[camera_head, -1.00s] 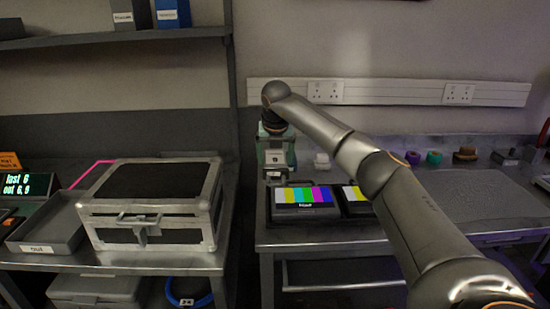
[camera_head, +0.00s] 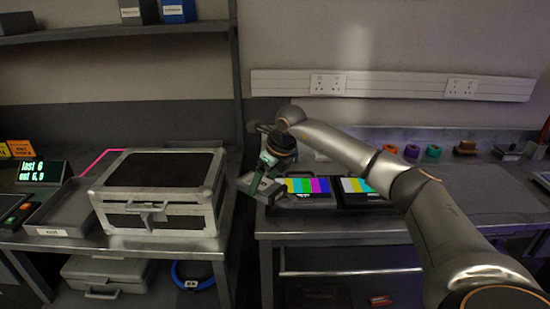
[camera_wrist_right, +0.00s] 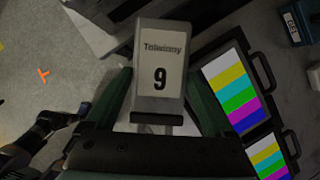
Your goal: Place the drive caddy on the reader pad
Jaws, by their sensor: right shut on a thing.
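My right gripper (camera_head: 264,172), with green fingers, is shut on the grey drive caddy (camera_head: 259,188). The caddy is held tilted in the air, by the front left corner of the right bench. In the right wrist view the caddy (camera_wrist_right: 160,65) sits between the fingers (camera_wrist_right: 158,112), its pale label showing a 9. A dark flat unit with a green edge (camera_head: 10,208) lies at the far left, cut off by the picture edge; I cannot tell whether it is the reader pad. My left gripper does not show in the head view.
A silver case (camera_head: 160,190) stands on the left bench beside a grey tray (camera_head: 68,212). Behind the tray a display (camera_head: 42,172) reads "last 6, out 6, 9". Two colour-bar units (camera_head: 306,190) lie on the right bench. A gap separates the benches.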

